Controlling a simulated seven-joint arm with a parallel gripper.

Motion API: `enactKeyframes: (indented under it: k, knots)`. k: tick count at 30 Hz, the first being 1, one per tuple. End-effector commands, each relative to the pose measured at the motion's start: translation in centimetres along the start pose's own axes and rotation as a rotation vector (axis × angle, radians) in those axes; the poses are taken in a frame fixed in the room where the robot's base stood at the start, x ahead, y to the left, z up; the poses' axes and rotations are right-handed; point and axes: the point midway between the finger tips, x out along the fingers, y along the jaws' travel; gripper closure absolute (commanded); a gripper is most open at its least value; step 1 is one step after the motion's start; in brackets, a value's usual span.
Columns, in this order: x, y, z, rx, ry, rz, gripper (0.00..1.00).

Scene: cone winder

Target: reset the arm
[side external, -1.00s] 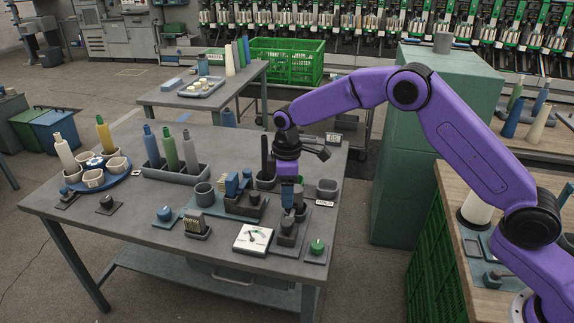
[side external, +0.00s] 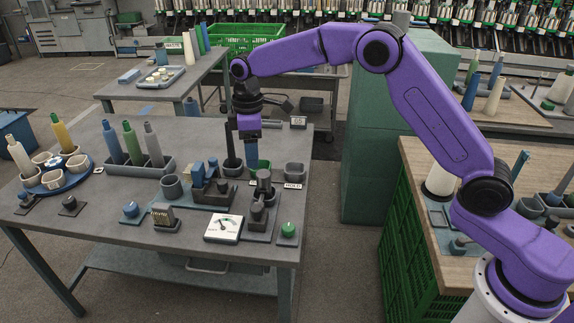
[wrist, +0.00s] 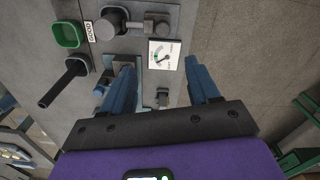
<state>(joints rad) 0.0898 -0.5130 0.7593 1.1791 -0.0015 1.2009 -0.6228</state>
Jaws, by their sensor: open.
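My gripper (side external: 251,155) hangs from my raised purple arm above the right part of the grey work table (side external: 95,205), fingers pointing down. The wrist view shows the gripper (wrist: 160,70) with its two blue fingers spread wide and nothing between them. Beyond the fingers lie the white dial gauge (wrist: 164,54) and dark fixtures. In the side view the gauge (side external: 224,228) sits near the table's front edge. A green cup (side external: 263,167) stands behind the fingers, partly hidden.
A blue fixture (side external: 205,175), grey cup (side external: 295,171) and green knob (side external: 288,230) stand close by. A rack of cones (side external: 140,166) and a round blue tray (side external: 62,180) are at left. A tall green cabinet (side external: 375,150) stands to the right.

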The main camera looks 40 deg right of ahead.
Motion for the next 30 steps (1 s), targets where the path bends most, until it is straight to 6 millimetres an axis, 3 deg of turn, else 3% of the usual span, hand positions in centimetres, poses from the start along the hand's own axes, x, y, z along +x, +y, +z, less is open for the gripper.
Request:
enactKeyframes:
  k: [5, 8, 14, 23, 30]
  knots:
    - [-0.5, -0.9, 0.3, -0.003, 0.002, 0.001, 0.4]
    - [-1.4, -3.0, 0.9, -0.009, 0.004, 0.002, 0.4]
    - [-3.7, -9.0, 4.2, -0.018, 0.009, 0.003, 0.4]
    - [-5.5, -17.7, 12.0, -0.028, 0.019, 0.003, 0.4]
    - [-5.3, -23.4, 20.1, -0.038, 0.026, 0.001, 0.4]
